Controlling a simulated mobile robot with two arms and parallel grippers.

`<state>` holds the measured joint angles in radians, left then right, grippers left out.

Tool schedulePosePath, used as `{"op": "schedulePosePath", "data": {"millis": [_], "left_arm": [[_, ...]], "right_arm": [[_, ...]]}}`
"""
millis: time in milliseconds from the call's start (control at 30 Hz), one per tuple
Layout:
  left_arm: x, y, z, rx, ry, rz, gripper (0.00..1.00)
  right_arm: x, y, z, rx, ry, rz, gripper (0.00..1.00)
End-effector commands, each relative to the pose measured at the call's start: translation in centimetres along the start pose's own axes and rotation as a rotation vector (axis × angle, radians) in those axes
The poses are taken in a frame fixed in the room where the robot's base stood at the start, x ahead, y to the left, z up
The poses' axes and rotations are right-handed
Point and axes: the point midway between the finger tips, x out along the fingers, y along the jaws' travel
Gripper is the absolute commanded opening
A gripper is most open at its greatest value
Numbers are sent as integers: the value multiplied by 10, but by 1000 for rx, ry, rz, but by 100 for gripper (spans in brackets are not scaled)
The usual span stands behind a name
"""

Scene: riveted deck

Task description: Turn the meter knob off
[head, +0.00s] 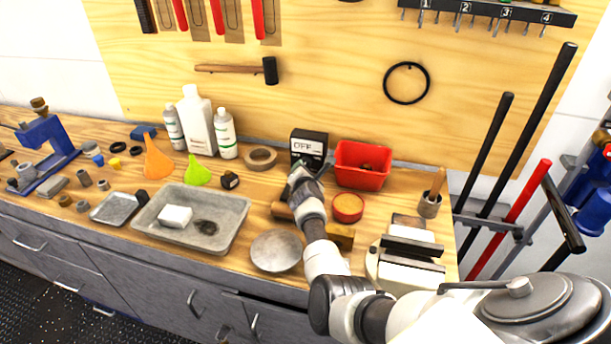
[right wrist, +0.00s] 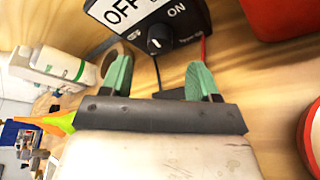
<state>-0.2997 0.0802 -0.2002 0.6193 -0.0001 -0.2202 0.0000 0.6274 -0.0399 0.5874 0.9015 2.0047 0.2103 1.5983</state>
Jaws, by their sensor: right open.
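The meter (head: 309,146) is a small black box with a white panel reading OFF, standing on the bench against the pegboard. In the right wrist view the meter (right wrist: 185,18) is close, at the top. Its black round knob (right wrist: 160,38) carries a white mark, with the word ON printed beside it. My right gripper (right wrist: 158,80) is open, its two green fingertips apart with nothing between them. They are just short of the knob and look clear of it. In the head view the right gripper (head: 299,170) hides the meter's lower front. My left gripper is not in view.
A red bin (head: 362,165) stands close to the right of the meter, and a tape roll (head: 260,158) lies to its left. A grey tray (head: 232,214) lies left.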

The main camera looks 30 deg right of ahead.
Motion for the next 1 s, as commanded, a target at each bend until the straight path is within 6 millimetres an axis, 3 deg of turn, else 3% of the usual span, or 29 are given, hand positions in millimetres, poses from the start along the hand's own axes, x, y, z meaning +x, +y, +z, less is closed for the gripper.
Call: {"op": "schedulePosePath", "data": {"millis": [33, 300, 800, 833, 1000], "left_arm": [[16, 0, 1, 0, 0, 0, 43], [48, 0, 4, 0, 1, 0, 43], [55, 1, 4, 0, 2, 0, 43], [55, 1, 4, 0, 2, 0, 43], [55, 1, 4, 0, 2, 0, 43]], "right_arm": [[14, -5, -3, 2, -1, 0, 61], [47, -2, -3, -1, 1, 0, 61], [57, 0, 1, 0, 0, -2, 61], [57, 0, 1, 0, 0, -2, 60], [57, 0, 1, 0, 0, -2, 34]]}}
